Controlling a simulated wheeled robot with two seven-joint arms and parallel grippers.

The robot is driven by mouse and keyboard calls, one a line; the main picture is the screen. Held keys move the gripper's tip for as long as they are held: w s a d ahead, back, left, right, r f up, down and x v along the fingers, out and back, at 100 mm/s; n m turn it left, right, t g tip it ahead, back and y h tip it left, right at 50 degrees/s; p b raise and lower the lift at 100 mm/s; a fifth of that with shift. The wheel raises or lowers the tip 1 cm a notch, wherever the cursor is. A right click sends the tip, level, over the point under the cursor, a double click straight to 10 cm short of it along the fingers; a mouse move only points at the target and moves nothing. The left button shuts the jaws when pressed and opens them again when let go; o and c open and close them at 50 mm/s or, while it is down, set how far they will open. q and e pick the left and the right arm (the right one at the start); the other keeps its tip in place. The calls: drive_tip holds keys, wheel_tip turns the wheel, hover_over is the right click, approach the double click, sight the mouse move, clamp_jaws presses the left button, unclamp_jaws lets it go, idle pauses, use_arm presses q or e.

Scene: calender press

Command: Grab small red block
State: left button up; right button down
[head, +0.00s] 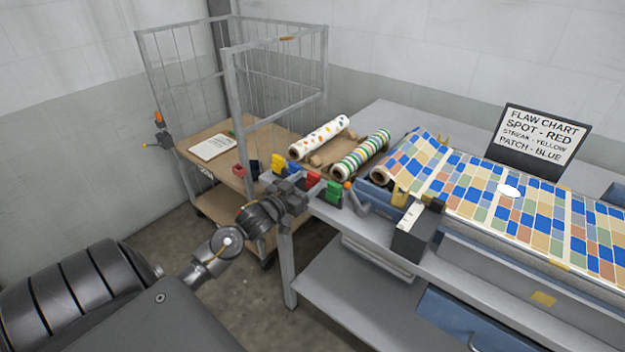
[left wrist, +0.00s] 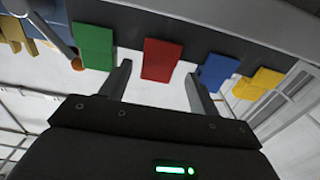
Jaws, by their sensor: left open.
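A small red block (head: 313,180) stands in a row at the near left end of the grey table, between a blue block (head: 296,172) and a green block (head: 334,193). A yellow block (head: 278,164) stands at the row's left end. My left gripper (head: 296,190) is open and empty at the near side of this row. In the left wrist view, the red block (left wrist: 162,60) shows between the two spread fingers, with green (left wrist: 93,46) on the left and blue (left wrist: 218,71) on the right. I cannot tell whether the fingers touch it. My right gripper is out of view.
Patterned rolls (head: 360,152) lie behind the row. A dark box (head: 416,232) stands at the table's front edge, right of the green block. A wire-sided cart (head: 200,172) stands left of the table, with a small red container (head: 240,171) on it.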

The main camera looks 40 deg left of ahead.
sight(312, 179)
use_arm(q)
drive_tip(key=w, duration=0.2)
drive_tip(key=w+p, duration=0.1)
drive_tip(key=w, duration=0.1)
drive_tip(key=shift+w+d+r, duration=0.15)
drive_tip(key=shift+w, duration=0.2)
drive_tip(key=shift+w+p, duration=0.25)
drive_tip(key=shift+p, duration=0.05)
drive_tip(key=c, duration=1.1)
